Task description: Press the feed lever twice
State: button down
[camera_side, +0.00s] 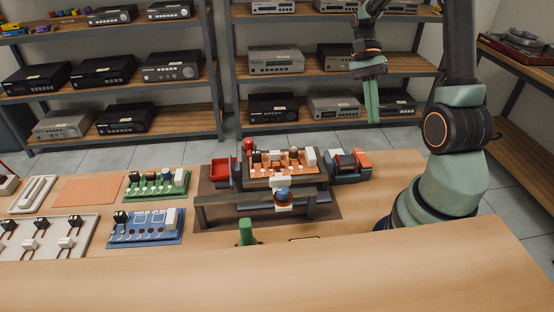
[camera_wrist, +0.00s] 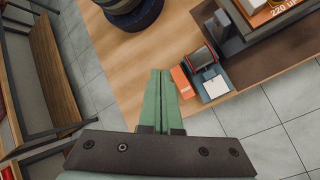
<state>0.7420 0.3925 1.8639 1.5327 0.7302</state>
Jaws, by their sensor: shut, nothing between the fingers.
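My gripper (camera_side: 371,112) hangs above the bench's back right area, fingers shut together and empty, pointing down. Its two green fingers also show side by side in the wrist view (camera_wrist: 160,85). A small grey-blue device with a dark roller (camera_side: 346,162) stands at the right of the central fixture. An orange part (camera_side: 362,158) is on it; in the wrist view this is a flat orange piece (camera_wrist: 182,82) with small lettering, beside the roller and a white square (camera_wrist: 211,86). It may be the feed lever; I cannot tell for sure. My fingertips appear apart from it.
A raised fixture (camera_side: 320,182) holds an orange board (camera_side: 270,180). A red-knobbed post (camera_side: 248,146) and red bin (camera_side: 221,172) stand at its left. Green (camera_side: 157,186) and blue boards (camera_side: 146,229) lie farther left. The bench front (camera_side: 300,275) is clear.

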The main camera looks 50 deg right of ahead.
jog(key=shift+f, duration=0.15)
send_near(365, 158)
jog(key=shift+s+a+f, duration=1.65)
jog(key=shift+f, duration=0.15)
jog(key=shift+f, duration=0.15)
dwell(0.7)
jog(key=shift+f, duration=0.3)
jog(key=shift+f, duration=0.75)
dwell(0.9)
jog(key=shift+d+r, duration=0.1)
jog(key=shift+r, duration=1.1)
jog(key=shift+r, duration=2.5)
